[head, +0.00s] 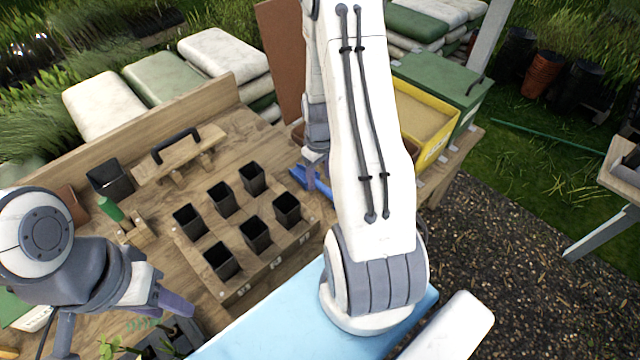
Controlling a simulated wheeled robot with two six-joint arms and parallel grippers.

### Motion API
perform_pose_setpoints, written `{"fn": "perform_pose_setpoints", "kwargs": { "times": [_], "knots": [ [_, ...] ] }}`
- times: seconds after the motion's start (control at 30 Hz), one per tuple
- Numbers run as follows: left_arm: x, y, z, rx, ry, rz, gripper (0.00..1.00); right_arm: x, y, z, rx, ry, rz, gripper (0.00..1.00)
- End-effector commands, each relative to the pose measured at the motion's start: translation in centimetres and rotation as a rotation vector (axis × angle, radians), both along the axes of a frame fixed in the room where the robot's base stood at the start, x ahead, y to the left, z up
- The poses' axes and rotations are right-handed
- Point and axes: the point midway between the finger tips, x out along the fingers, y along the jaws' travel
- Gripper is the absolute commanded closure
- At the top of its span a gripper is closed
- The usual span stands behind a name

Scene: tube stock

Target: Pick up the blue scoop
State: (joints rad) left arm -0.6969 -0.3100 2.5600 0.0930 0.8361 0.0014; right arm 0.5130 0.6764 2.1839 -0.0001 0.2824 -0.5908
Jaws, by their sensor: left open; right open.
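The blue scoop (324,189) lies on the wooden bench right of the black pots, partly hidden behind my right gripper and arm. My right gripper (316,172) points down at the scoop, with its fingers over or beside it; I cannot tell whether they touch it. It is open. My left gripper (118,318) is open at the lower left, above the near left part of the bench and far from the scoop.
Several black pots (253,233) stand in a wooden holder mid-bench. A wooden tool with a black handle (178,150) and a green bottle (110,208) are to the left. A yellow tray (427,118) is at right. Seedlings (165,340) stand near the front.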

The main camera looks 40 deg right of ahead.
Motion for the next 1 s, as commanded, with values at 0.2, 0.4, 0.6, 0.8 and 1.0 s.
{"fn": "perform_pose_setpoints", "kwargs": {
  "times": [0.2, 0.4, 0.6, 0.8, 1.0],
  "knots": [
    [0.0, 0.0, 0.6, 0.0, 0.0, 0.001, 0.57, 0.0, 0.0, -2.1, 0.0, 0.0, 0.0, 0.4],
    [0.0, 0.0, 0.5, 0.0, 0.0, 0.0, 0.57, 0.0, 0.0, -2.2, -0.002, -0.001, 0.0, 0.4],
    [0.0, 0.0, 0.5, 0.0, 0.0, 0.0, 0.57, 0.0, 0.0, -2.2, -0.002, -0.001, 0.0, 0.97],
    [0.0, 0.0, 0.5, 0.0, 0.0, 0.0, 0.57, 0.0, 0.0, -2.2, -0.001, -0.001, 0.0, 1.0],
    [0.0, 0.0, 0.5, 0.0, 0.0, 0.0, 0.57, 0.0, 0.0, -2.2, -0.001, -0.001, 0.0, 1.0]
  ]
}}
